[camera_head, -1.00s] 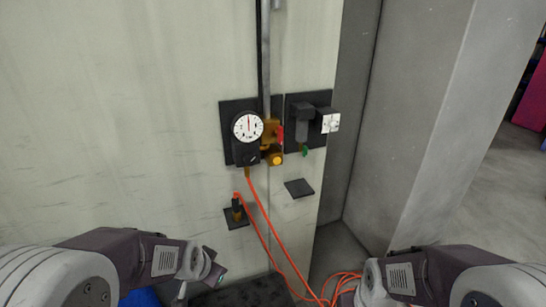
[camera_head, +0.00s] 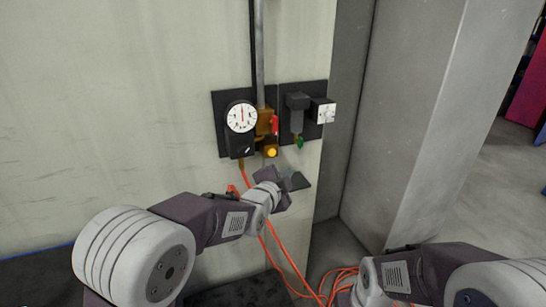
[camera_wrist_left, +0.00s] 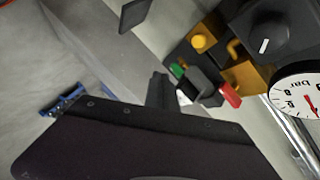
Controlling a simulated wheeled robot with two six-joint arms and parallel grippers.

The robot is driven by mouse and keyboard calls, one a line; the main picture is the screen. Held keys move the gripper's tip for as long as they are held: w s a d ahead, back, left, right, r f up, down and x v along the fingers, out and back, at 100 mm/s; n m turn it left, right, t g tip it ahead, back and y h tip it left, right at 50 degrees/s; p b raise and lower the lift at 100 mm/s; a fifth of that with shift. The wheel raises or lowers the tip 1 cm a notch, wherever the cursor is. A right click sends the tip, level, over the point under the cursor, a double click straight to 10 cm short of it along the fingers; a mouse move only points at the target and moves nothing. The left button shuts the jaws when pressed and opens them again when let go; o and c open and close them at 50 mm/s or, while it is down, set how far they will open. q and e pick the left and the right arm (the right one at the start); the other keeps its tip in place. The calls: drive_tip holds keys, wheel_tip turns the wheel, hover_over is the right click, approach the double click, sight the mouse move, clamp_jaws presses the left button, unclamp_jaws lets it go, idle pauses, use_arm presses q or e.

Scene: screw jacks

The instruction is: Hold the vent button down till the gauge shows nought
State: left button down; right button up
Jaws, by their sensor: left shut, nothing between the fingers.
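The gauge (camera_head: 241,117) is a round white dial with a red needle pointing about straight up in the head view, so it does not look at rest low on the scale; its exact reading is too small to tell. It also shows, marked "bar", in the left wrist view (camera_wrist_left: 300,98). The vent button, a round yellow knob (camera_head: 271,152), sits on the brass block below right of the gauge, and in the left wrist view (camera_wrist_left: 200,41). My left gripper (camera_head: 290,183) is shut and empty, below the button and apart from it. My right gripper is out of sight.
A red lever (camera_head: 275,125) is beside the brass block. A dark filter unit (camera_head: 297,115) with a green tip and a white-faced box (camera_head: 323,112) are to the right. An orange hose (camera_head: 285,256) hangs below. A grey pillar (camera_head: 405,120) stands farther right.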

sight(272, 153)
use_arm(q)
drive_tip(key=shift+s+d, duration=0.1)
drive_tip(key=shift+s, duration=0.05)
drive_tip(key=w+a+p, duration=0.3)
drive_tip(key=w+p, duration=0.2)
drive_tip(key=w, duration=0.3)
drive_tip(key=shift+w+a, duration=0.15)
drive_tip(key=shift+a, duration=0.05)
idle(2.1)
drive_tip(key=shift+w+a, duration=0.15)
drive_tip(key=shift+w, duration=0.2)
